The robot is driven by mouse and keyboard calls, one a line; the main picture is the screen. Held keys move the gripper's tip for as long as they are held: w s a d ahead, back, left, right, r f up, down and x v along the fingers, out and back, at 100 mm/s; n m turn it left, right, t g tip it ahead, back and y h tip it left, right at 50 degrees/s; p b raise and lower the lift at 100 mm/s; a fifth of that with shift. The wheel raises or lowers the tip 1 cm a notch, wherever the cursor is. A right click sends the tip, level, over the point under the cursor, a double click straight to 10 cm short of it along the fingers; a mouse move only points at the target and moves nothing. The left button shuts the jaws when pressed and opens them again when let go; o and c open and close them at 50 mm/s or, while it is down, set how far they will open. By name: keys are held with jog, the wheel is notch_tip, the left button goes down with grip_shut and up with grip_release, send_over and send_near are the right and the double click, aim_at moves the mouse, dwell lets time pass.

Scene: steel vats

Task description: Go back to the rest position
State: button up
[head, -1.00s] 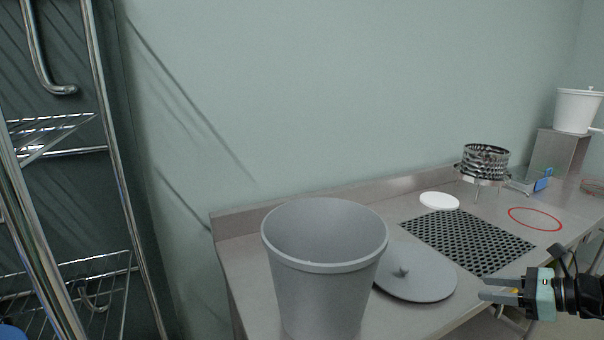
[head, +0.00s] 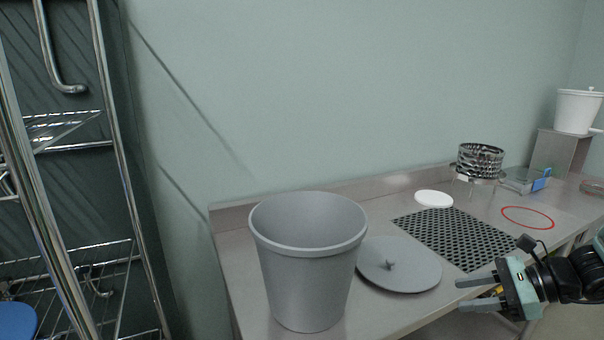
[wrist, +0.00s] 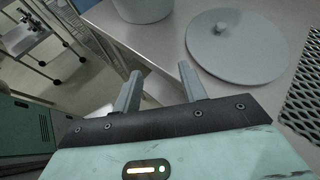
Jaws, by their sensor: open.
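My gripper (head: 478,294) is at the lower right of the head view, just off the front edge of the steel table. Its fingers point left and are apart, with nothing between them. In the wrist view my gripper (wrist: 158,88) shows two separate fingers near the table's front edge. A grey open vat (head: 308,275) stands upright on the table to its left. A round grey lid (head: 415,270) with a small knob lies flat beside the vat, apart from the gripper. The lid also shows in the wrist view (wrist: 225,60).
A black perforated mat (head: 455,235), a white disc (head: 434,198) and a red ring (head: 527,217) lie on the steel table (head: 235,265). A metal basket stand (head: 480,160) and a white pot (head: 577,112) stand farther back. A wire rack (head: 110,200) stands at the left.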

jog(key=s+a+r+n+g+h, duration=0.1)
jog(key=s+a+r+n+g, duration=0.1)
jog(key=s+a+n+g, duration=0.35)
jog(key=s+a+r+n+g+h, duration=0.1)
jog(key=s+a+n+g+h, duration=0.15)
jog(key=a+n, duration=0.5)
jog(key=s+a+r+n+t+h, duration=0.1)
jog(key=s+a+r+n+h, duration=0.1)
jog(key=s+a+n, duration=0.3)
jog(key=s+a+r+n+t+h, duration=0.1)
jog(key=s+a+n+h, duration=0.3)
jog(key=s+n, duration=0.4)
jog(key=r+n+h, duration=0.1)
jog(key=n, duration=0.2)
jog(key=shift+a+r+n, duration=0.35)
jog(key=shift+n, duration=0.05)
